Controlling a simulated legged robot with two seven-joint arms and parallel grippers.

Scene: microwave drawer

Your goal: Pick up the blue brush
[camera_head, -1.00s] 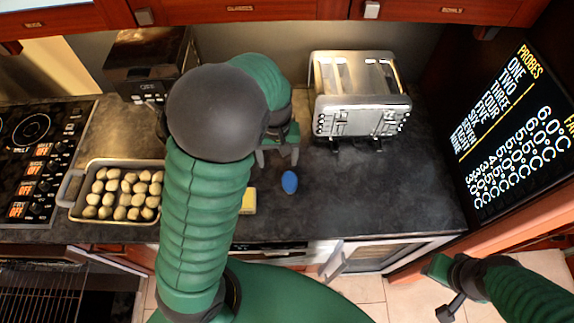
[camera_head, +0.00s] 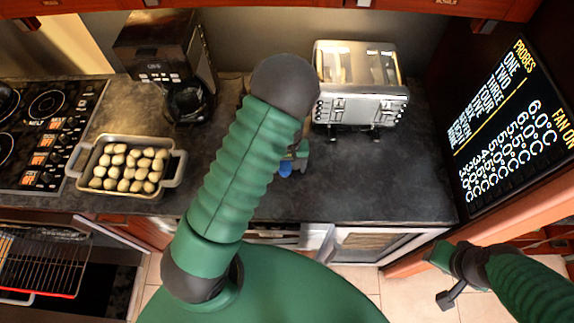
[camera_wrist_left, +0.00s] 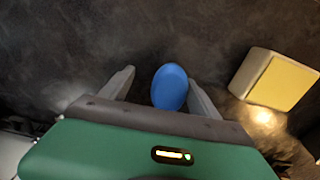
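The blue brush (camera_head: 285,169) shows as a small blue oval on the dark counter, partly covered by my left gripper (camera_head: 296,158) in the head view. In the left wrist view the blue brush (camera_wrist_left: 170,86) lies between the two grey fingers of my left gripper (camera_wrist_left: 161,90), nearer the right finger. The fingers are apart, and I see no clear grip on the brush. Any handle is not visible. My right gripper (camera_head: 449,280) is at the lower right over the floor, far from the brush; its opening is unclear.
A yellow-and-white block (camera_wrist_left: 272,80) lies right of the brush in the wrist view. A toaster (camera_head: 358,88) stands behind, a coffee machine (camera_head: 160,45) at the back left. A tray of potatoes (camera_head: 180,172) sits left. Counter right of the brush (camera_head: 380,185) is clear.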

